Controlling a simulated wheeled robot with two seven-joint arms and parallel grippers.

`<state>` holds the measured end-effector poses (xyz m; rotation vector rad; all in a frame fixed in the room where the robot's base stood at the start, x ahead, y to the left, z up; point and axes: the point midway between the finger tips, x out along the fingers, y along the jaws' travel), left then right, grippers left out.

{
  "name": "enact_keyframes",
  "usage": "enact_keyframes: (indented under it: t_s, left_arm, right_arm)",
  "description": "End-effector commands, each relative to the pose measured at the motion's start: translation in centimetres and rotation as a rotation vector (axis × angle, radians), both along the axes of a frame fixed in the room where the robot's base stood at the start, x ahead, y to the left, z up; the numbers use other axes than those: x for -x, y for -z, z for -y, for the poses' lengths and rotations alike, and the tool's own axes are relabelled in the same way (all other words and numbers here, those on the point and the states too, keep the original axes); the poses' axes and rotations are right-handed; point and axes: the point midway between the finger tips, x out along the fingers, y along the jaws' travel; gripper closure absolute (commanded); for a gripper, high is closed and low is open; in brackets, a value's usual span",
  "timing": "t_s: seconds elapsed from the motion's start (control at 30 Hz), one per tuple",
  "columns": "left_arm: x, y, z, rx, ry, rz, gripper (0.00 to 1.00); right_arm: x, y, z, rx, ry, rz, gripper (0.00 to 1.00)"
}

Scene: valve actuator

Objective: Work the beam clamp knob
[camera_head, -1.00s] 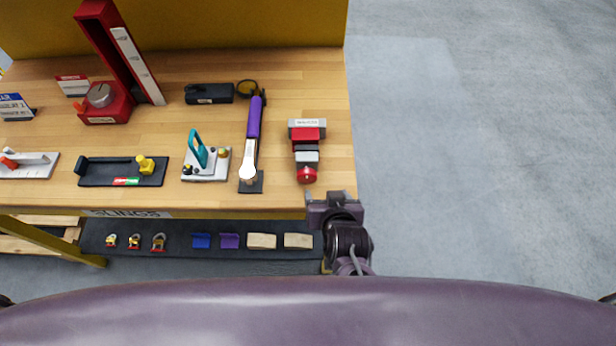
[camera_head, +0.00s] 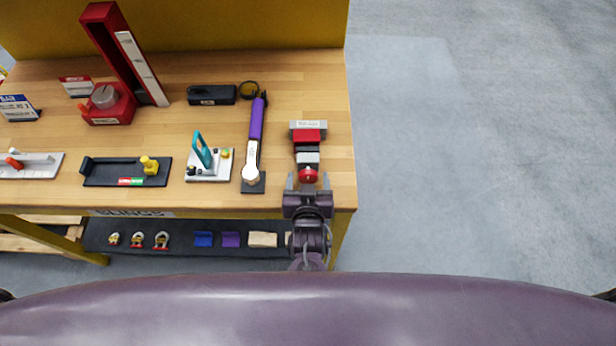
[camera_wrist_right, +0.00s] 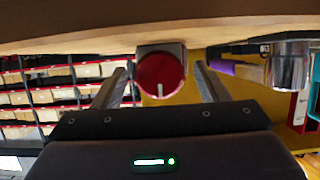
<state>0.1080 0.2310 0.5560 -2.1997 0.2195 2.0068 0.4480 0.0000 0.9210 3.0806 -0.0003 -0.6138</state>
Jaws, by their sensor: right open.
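The beam clamp (camera_head: 307,146) is a red, grey and black device near the right end of the wooden bench. Its round red knob (camera_head: 308,175) faces the front edge. In the right wrist view the knob (camera_wrist_right: 161,75) shows a short white mark pointing down. My right gripper (camera_head: 308,181) is open, with its fingers on either side of the knob. In the right wrist view the fingers (camera_wrist_right: 160,82) stand apart with visible gaps to the knob, and I see no contact. My left gripper is not in view.
A purple-handled tool (camera_head: 255,130) lies left of the clamp. A white plate with a teal handle (camera_head: 203,150) stands further left. The bench (camera_head: 335,110) ends just right of the clamp. A lower shelf (camera_head: 180,238) holds several small items.

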Motion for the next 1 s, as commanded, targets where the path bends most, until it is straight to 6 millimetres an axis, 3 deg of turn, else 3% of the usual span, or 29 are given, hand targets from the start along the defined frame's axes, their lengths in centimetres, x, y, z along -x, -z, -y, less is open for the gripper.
enact_keyframes:
  t_s: [0.27, 0.6, 0.77, 1.0]
  left_arm:
    - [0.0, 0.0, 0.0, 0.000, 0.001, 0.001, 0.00]
    - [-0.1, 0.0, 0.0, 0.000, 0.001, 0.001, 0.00]
    - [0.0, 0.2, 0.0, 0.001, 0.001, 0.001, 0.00]
    - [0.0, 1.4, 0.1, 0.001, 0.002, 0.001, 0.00]
  right_arm:
    - [-0.2, 0.1, 0.0, -0.001, 0.000, -0.001, 0.33]
    - [-0.2, 0.1, 0.0, -0.001, -0.001, -0.001, 0.76]
    - [-0.2, 0.3, 0.1, -0.038, 0.000, -0.002, 0.77]
    - [-0.2, 0.5, 0.3, -0.325, 0.002, -0.001, 0.77]
